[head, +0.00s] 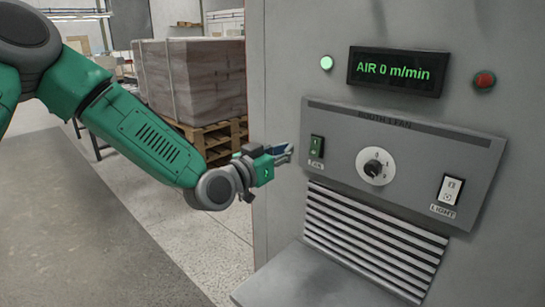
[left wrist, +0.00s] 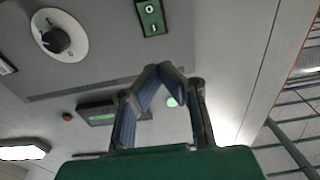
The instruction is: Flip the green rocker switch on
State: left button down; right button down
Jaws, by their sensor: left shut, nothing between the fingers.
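The green rocker switch (head: 316,147) is on the left of a grey control panel (head: 335,165), above a small label. My left gripper (head: 288,153) is just left of the switch, with its fingertips pointing right towards it and a small gap showing. In the left wrist view the green switch (left wrist: 151,17) is at the top, with a ring mark on it. There the left gripper (left wrist: 165,68) has its fingertips together, with nothing between them. The display (head: 397,71) above the panel reads "AIR 0 m/min". My right gripper is not in view.
A round knob (head: 375,167) and a white light switch (head: 449,191) are on the same panel. A green lamp (head: 326,63) and a red button or lamp (head: 484,79) flank the display. A vent grille (head: 370,240) is below. Boxes on a pallet (head: 190,80) stand behind my arm.

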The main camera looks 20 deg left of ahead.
pick_arm(q)
jog(key=shift+s+a+r, duration=0.15)
jog(key=shift+s+a, duration=0.15)
jog(key=shift+s, duration=0.4)
jog(key=shift+s+a+r, duration=0.15)
jog(key=shift+s+a, duration=0.15)
jog(key=shift+s, duration=0.35)
jog(key=shift+s+a+r, duration=0.15)
jog(key=shift+s+a, duration=0.15)
jog(key=shift+s, duration=0.4)
